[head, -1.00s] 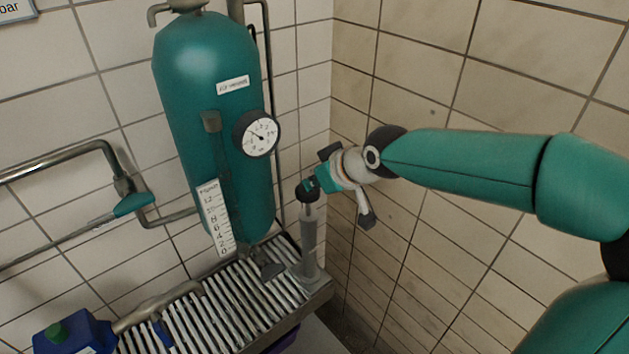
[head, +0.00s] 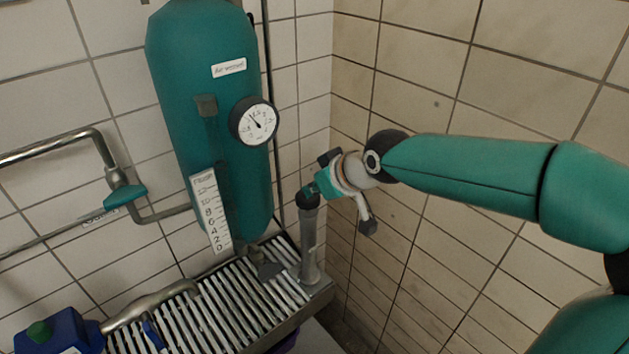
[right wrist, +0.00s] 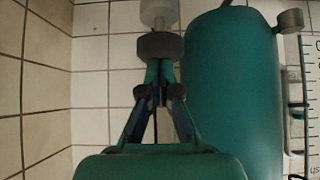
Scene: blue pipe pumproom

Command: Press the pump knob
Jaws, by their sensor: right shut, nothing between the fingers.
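The pump (head: 310,245) is an upright grey cylinder at the right end of the slatted grate, with a round black knob (head: 307,201) on top. The knob sits close down on the cylinder, with no rod showing between them. My right gripper (head: 313,190) is shut and empty, with its fingertips at the knob from above and the right. In the right wrist view the shut fingers (right wrist: 158,66) meet the dark knob (right wrist: 160,46), with the pale pump body (right wrist: 158,13) beyond it. My left gripper is not in view.
A green air vessel (head: 200,80) with a round gauge (head: 254,122) and a level scale (head: 211,213) stands left of the pump. A blue unit with a green cap (head: 40,331) is at lower left. Tiled walls meet behind my right arm.

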